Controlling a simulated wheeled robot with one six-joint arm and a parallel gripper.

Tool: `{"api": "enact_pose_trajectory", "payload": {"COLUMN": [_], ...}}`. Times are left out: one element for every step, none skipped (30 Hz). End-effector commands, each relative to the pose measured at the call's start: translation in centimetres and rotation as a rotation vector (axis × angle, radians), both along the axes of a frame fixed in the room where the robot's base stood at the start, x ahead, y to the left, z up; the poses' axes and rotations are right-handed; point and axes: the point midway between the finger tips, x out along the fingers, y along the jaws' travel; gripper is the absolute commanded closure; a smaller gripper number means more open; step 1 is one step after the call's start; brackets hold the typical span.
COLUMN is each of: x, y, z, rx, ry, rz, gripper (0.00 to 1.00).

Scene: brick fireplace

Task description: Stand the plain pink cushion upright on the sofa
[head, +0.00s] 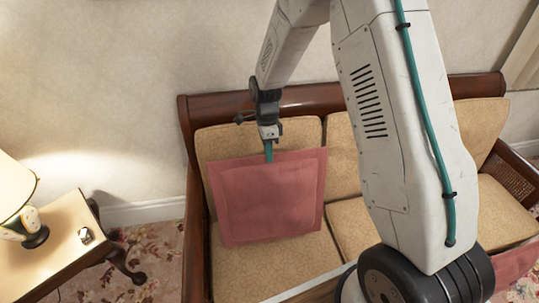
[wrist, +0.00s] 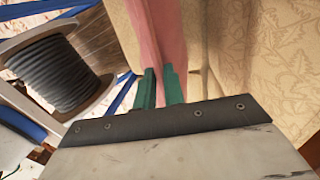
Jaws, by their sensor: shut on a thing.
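The plain pink cushion (head: 268,200) is upright at the left end of the sofa (head: 247,103), its broad face toward the head camera. Its lower edge is over the left seat; I cannot tell whether it touches the seat. My gripper (head: 269,152) is at the cushion's top edge, pointing down. In the wrist view, the green fingers (wrist: 159,88) are shut on the pink cushion (wrist: 158,30), one on each side of it. The tan patterned sofa upholstery (wrist: 235,50) is to the right of it there.
A side table (head: 60,250) with a lamp (head: 15,205) and a small object (head: 85,235) stands left of the sofa. Another pink piece (head: 515,264) shows at the lower right. My arm hides part of the sofa's middle.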

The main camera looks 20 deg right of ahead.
Motion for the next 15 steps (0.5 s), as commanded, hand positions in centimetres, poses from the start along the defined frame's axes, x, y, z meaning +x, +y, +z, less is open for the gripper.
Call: {"api": "enact_pose_trajectory", "payload": {"x": [0.04,0.04,0.05,0.05,0.05,0.05,0.04,0.05,0.09,0.15,0.24,0.41,0.59,0.78,1.03], "y": [-0.01,-0.01,-0.01,-0.01,-0.01,-0.01,-0.01,-0.01,-0.02,-0.03,-0.05,-0.08,-0.12,-0.16,-0.19], "z": [0.02,0.02,0.03,0.03,0.03,0.03,0.03,0.03,0.02,0.00,-0.02,-0.06,-0.08,-0.09,-0.12], "rx": [0.000,0.000,0.000,0.000,0.000,0.000,0.000,0.000,0.000,0.000,0.000,0.000,0.000,0.000,0.001], "ry": [0.001,0.001,0.001,0.000,0.000,0.000,0.000,0.000,0.000,0.000,0.000,0.000,0.000,-0.001,-0.002], "rz": [0.000,0.000,0.000,0.000,0.000,0.000,0.000,0.000,0.000,0.000,0.000,0.000,0.000,0.000,0.000], "gripper": [1.00,1.00,1.00,1.00,1.00,1.00,1.00,1.00,1.00,1.00,1.00,1.00,1.00,1.00,1.00]}}
